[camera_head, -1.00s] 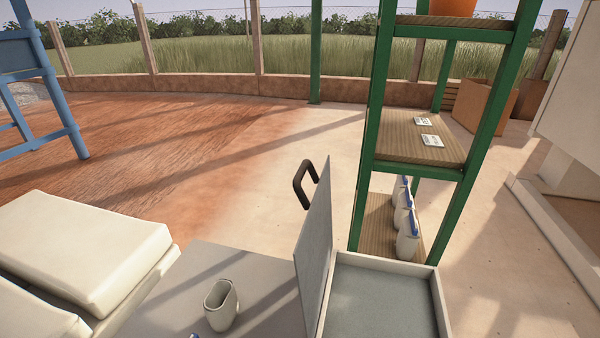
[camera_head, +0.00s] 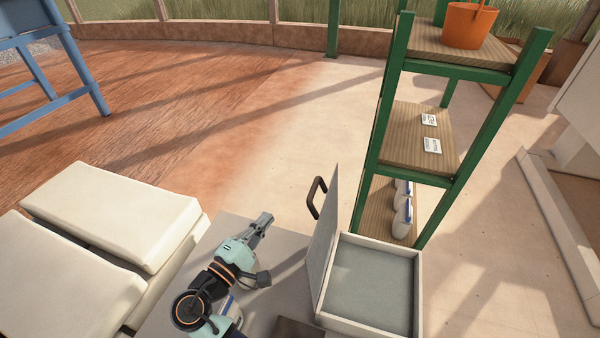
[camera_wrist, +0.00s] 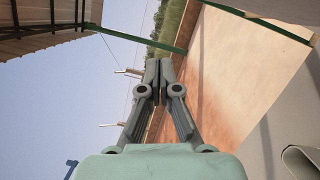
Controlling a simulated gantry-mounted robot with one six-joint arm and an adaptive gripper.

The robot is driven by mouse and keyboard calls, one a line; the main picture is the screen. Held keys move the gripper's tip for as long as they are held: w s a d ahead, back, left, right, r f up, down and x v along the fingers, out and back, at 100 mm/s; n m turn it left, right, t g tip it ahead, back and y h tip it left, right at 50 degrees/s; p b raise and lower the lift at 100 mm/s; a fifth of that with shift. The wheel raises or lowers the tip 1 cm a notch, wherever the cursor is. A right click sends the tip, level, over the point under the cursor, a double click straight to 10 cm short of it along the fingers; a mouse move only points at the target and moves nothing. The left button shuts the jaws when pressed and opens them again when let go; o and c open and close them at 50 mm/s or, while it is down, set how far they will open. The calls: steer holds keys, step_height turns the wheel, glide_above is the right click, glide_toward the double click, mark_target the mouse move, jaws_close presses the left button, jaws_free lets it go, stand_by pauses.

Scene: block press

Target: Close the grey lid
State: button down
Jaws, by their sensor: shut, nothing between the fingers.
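The grey lid (camera_head: 339,232) stands upright, open, at the left edge of a shallow pale box (camera_head: 372,283) with a grey inside. A dark handle (camera_head: 317,198) sticks out from the lid's left face. My gripper (camera_head: 267,217) is shut and empty, to the left of the lid and apart from it, above the grey table. In the wrist view the fingers of my gripper (camera_wrist: 159,66) meet at the tips, with nothing between them.
A green shelf rack (camera_head: 440,170) stands close behind the box, holding an orange bucket (camera_head: 468,26), cards and white bottles (camera_head: 402,210). Cream cushioned blocks (camera_head: 115,215) lie at the left. The grey table (camera_head: 262,313) is partly covered by my arm.

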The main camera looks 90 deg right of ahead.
steer(key=s+d+r+p, duration=0.1)
steer(key=s+d+p, duration=0.2)
steer(key=s+d, duration=0.4)
steer(key=shift+s+d+r, duration=0.3)
steer(key=shift+s+r, duration=0.1)
steer(key=shift+s, duration=0.35)
